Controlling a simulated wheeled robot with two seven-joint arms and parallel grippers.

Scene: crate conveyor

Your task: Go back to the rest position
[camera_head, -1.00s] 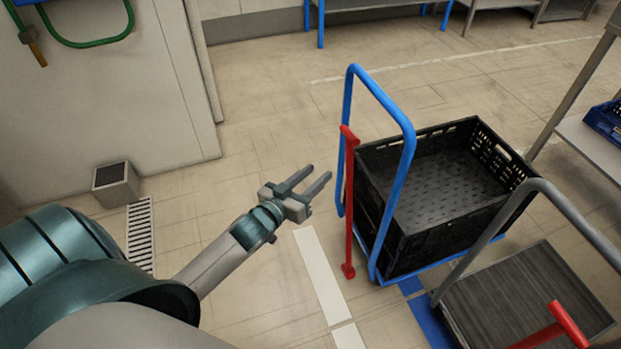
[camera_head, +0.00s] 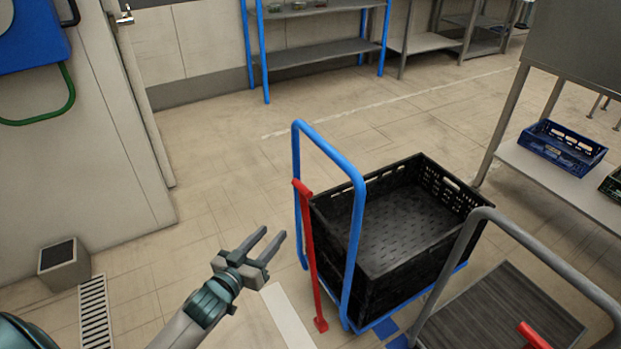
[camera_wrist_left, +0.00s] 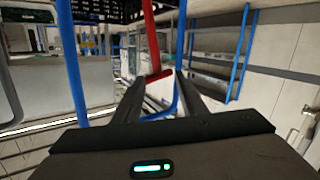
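My left gripper (camera_head: 262,246) is open and empty in the head view. It is in the air to the left of the blue-handled cart, apart from it. Its two fingers also show spread in the left wrist view (camera_wrist_left: 160,95), with nothing between them but background. My right gripper is in neither view.
A black crate (camera_head: 335,222) sits on the cart with the blue handle (camera_head: 357,215) and red bar (camera_head: 309,255). A grey-handled cart (camera_head: 500,322) stands at right. A steel table (camera_head: 535,172) holds a blue crate (camera_head: 562,146). Floor at centre left is clear.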

